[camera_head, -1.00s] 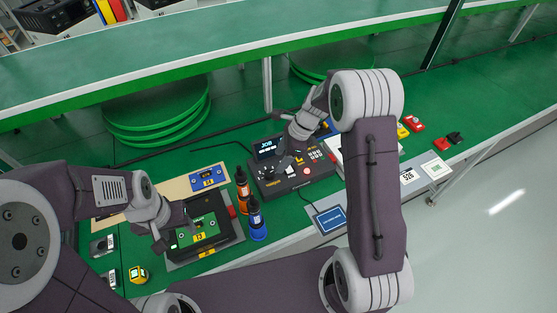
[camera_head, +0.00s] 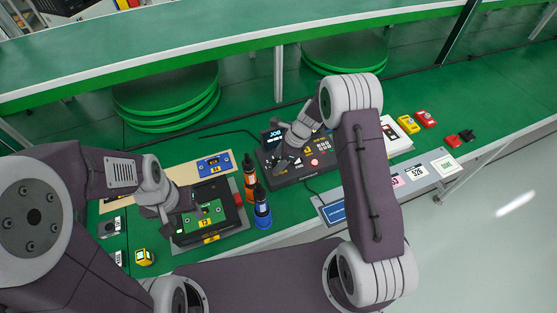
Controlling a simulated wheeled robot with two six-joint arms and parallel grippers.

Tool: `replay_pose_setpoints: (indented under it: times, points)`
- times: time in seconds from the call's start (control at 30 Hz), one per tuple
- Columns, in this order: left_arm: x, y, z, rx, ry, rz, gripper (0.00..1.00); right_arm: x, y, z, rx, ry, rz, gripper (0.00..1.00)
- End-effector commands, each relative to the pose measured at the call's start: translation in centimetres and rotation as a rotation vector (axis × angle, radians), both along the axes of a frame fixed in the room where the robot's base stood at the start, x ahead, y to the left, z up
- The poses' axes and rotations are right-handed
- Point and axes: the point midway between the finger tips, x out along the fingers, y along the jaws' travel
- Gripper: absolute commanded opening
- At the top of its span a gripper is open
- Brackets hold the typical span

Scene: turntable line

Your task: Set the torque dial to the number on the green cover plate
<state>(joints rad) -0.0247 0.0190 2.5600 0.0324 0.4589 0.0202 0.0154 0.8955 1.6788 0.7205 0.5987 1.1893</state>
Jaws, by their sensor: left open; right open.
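The green cover plate (camera_head: 216,211) lies in a black fixture (camera_head: 233,226). It carries a small yellow number label, which looks like 12 or 13 but is too small to read surely. My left gripper (camera_head: 170,220) is open at the left edge of the fixture, beside the plate. A black console (camera_head: 318,171) has a lit display reading JOB (camera_head: 274,134), a keypad and a red button. My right gripper (camera_head: 284,163) is open, low over the console's left part. The torque dial cannot be made out; my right gripper and wrist cover part of the console.
An orange-black bottle (camera_head: 250,182) and a blue-black bottle (camera_head: 262,212) stand between fixture and console. A blue plate (camera_head: 214,166) lies on a tan board behind. A yellow device (camera_head: 144,257) sits front left. Yellow and red parts (camera_head: 426,119) lie at right.

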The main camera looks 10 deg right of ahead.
Motion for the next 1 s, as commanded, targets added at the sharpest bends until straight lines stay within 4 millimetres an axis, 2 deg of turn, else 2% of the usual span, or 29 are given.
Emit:
replay_pose_setpoints:
  times: [0.03, 0.2, 0.57, 1.0]
  points:
    - [0.0, 0.0, 0.0, 0.000, 0.000, 0.000, 0.54, 0.0, 0.0, 0.0, 0.000, 0.000, 0.000, 0.48]
    - [0.0, 0.0, 0.0, 0.000, 0.000, 0.000, 0.54, 0.0, 0.0, 0.0, 0.000, 0.000, 0.000, 0.01]
    - [0.0, 0.0, 0.4, 0.000, 0.000, 0.000, 0.54, 0.1, 0.0, 0.1, 0.000, 0.001, 0.059, 0.00]
    - [0.0, 0.0, 1.4, 0.000, 0.000, 0.000, 0.54, 0.3, 0.0, 0.1, 0.000, 0.000, 0.419, 0.00]
